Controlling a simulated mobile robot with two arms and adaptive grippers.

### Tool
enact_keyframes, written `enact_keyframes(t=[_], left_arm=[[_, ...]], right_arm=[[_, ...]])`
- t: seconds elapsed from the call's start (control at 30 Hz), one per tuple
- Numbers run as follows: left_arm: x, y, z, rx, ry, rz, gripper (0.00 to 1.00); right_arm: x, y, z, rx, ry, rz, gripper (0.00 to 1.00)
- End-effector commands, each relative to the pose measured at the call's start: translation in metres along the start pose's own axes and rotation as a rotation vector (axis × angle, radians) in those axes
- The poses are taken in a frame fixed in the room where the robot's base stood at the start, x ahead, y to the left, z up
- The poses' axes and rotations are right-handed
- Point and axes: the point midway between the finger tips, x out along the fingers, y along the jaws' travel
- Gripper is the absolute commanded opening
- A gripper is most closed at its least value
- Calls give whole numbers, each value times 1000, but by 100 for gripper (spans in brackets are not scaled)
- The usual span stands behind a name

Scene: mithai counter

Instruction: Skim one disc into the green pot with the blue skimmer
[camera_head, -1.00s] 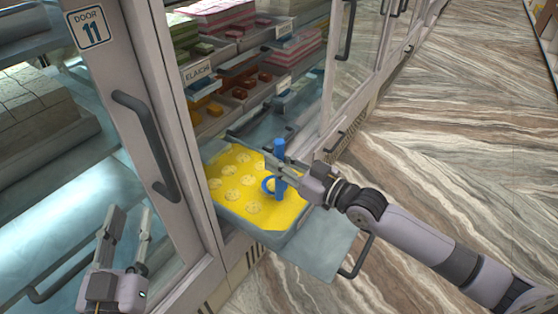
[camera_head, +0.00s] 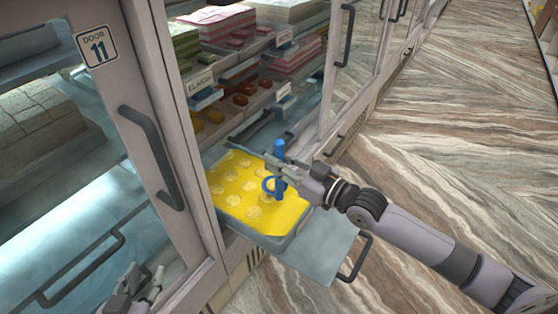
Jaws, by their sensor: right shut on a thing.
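The blue skimmer (camera_head: 279,150) stands upright over the yellow tray. My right gripper (camera_head: 284,170) is shut on its handle, reaching in from the right. The skimmer's blue ring shows low on the left of the handle, close above the yellow surface; I cannot tell whether it touches. Several pale discs (camera_head: 228,178) lie in the yellow liquid of the tray (camera_head: 275,243). My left gripper (camera_head: 143,270) is at the bottom left in front of the glass door, with its fingers apart and nothing seen between them. The green pot is not in view.
The tray sits on a pulled-out drawer (camera_head: 318,256) of the counter. The door marked 11 (camera_head: 150,90) with its dark handle (camera_head: 153,155) stands left of it. Shelves of sweets (camera_head: 240,95) are behind. The floor (camera_head: 450,140) at right is clear.

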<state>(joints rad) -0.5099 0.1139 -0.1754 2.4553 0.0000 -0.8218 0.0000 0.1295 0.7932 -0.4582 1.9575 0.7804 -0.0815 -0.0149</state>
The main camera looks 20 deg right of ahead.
Motion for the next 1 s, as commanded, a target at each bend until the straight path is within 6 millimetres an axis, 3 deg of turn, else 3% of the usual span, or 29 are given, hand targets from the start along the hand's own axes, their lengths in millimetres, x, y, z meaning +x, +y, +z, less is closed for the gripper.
enact_keyframes(t=[0.5, 1.0], left_arm=[[-19, -8, 53, -3, -277, -17, 33], [-19, -8, 55, -3, -288, -18, 33]], right_arm=[[0, 0, -12, 0, 2, 0, 0], [0, 0, -12, -1, 2, 0, 0]])
